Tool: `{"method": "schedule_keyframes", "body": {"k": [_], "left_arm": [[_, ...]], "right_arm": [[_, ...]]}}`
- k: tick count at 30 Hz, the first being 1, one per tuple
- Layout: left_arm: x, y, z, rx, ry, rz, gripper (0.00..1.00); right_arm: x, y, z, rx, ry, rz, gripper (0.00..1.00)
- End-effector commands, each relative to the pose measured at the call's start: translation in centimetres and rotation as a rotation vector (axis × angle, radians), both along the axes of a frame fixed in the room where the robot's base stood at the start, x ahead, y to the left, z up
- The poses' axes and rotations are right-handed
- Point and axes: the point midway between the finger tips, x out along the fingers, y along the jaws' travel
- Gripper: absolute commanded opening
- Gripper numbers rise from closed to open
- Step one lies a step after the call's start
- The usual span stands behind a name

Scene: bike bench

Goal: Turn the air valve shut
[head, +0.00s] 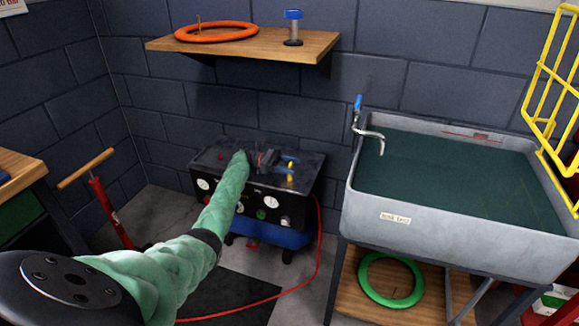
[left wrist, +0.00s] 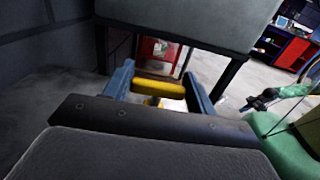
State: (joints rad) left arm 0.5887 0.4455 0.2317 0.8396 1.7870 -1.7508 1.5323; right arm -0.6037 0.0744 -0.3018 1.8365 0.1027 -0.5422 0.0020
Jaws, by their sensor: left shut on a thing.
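The yellow air valve handle (head: 291,171) is on top of the black compressor (head: 262,201) against the back wall. My left gripper (head: 286,168) reaches over the compressor and is shut on the handle. In the left wrist view the yellow handle (left wrist: 159,90) lies crosswise between the two blue fingers (left wrist: 160,88). The valve's body below the handle is mostly hidden. In the left wrist view, what looks like my right gripper (left wrist: 257,102) is small at the right edge, and its jaws are unclear.
A grey sink (head: 405,220) with a blue-handled tap (head: 358,103) stands right of the compressor. A wooden shelf (head: 325,44) hangs above. A red hose (head: 319,240) runs from the compressor across the floor. A red floor pump (head: 108,212) stands at the left.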

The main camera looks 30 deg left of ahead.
Motion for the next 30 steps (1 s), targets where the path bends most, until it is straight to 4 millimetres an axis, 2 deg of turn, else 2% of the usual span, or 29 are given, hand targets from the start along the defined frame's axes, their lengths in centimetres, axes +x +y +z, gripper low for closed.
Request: {"method": "schedule_keyframes", "body": {"k": [1, 4, 14, 17, 23, 24, 30], "left_arm": [[0.0, 0.0, -0.1, 0.000, 0.001, 0.000, 0.60], [0.0, 0.0, -0.1, 0.000, 0.001, 0.000, 0.78], [0.0, 0.0, 0.2, 0.000, 0.000, 0.000, 0.78], [0.0, 0.0, 1.0, 0.000, 0.000, 0.000, 0.78], [0.0, 0.0, 4.5, 0.001, -0.003, 0.000, 0.78], [0.0, -1.1, 4.6, -0.001, -0.001, -0.002, 0.78], [0.0, -4.5, 6.7, -0.001, -0.001, -0.002, 0.78]], "right_arm": [[0.0, 0.0, 0.0, 0.000, 0.000, 0.000, 0.00], [0.0, 0.0, 0.0, 0.000, 0.000, 0.000, 0.00], [0.1, -0.1, 0.2, -0.001, -0.002, 0.000, 0.00], [0.1, -0.1, 0.3, -0.001, -0.002, 0.000, 0.00], [0.1, -0.1, 0.9, 0.000, -0.001, 0.001, 0.00], [0.1, -0.1, 1.0, 0.000, -0.001, 0.001, 0.00], [0.2, 0.0, 1.6, 0.000, -0.002, 0.002, 0.00]]}}
